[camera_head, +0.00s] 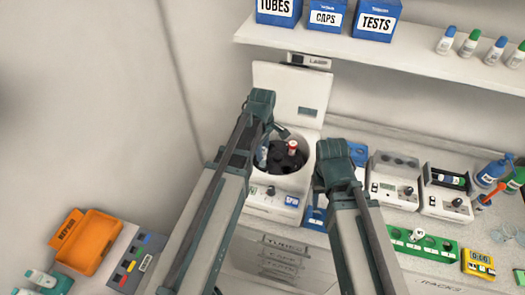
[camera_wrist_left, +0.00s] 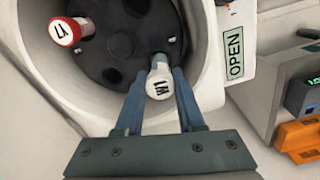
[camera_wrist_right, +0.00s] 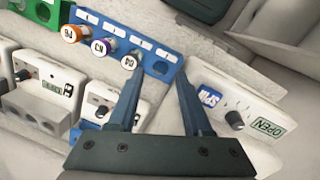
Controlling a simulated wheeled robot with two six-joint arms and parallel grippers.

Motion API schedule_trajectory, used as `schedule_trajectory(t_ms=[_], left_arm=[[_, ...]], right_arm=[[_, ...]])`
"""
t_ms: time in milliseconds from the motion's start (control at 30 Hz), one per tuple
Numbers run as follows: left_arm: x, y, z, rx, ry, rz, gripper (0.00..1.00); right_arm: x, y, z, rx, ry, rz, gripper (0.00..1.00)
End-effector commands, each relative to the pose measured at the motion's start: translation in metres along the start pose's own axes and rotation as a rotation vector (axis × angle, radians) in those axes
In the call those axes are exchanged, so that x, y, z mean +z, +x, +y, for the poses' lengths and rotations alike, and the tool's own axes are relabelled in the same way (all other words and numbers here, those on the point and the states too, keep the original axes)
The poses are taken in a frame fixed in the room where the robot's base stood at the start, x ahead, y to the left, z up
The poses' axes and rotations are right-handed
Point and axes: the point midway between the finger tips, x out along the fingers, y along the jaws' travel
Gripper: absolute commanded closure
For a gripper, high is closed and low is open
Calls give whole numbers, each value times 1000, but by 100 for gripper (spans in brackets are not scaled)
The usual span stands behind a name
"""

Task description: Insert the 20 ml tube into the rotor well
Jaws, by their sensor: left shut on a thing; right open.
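The open centrifuge (camera_head: 280,190) holds a dark round rotor (camera_head: 287,160) with several wells, seen closer in the left wrist view (camera_wrist_left: 115,45). A red-capped tube (camera_head: 292,147) stands in the rotor; its cap shows in the left wrist view (camera_wrist_left: 65,30). My left gripper (camera_head: 268,143) is over the bowl, shut on a white-capped tube (camera_wrist_left: 160,82) at the rotor's edge. I cannot tell whether this tube's lower end is in a well. My right gripper (camera_wrist_right: 160,80) is open and empty, right of the centrifuge in the head view.
The raised lid (camera_head: 290,95) stands behind the bowl. A blue rack (camera_wrist_right: 130,40) holds tubes with coloured caps. Bench devices (camera_head: 392,185), a green rack (camera_head: 420,243) and bottles (camera_head: 492,172) stand to the right. An orange bin (camera_head: 90,240) is at lower left. A shelf (camera_head: 400,58) hangs above.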

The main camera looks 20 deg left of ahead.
Motion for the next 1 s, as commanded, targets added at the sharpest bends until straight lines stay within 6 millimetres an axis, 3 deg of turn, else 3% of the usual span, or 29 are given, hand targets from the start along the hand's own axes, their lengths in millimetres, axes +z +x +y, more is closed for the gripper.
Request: schedule_trajectory(t_ms=[1000], left_arm=[[0,30,0,0,0,0,100]], right_arm=[[-2,30,-3,0,0,0,50]])
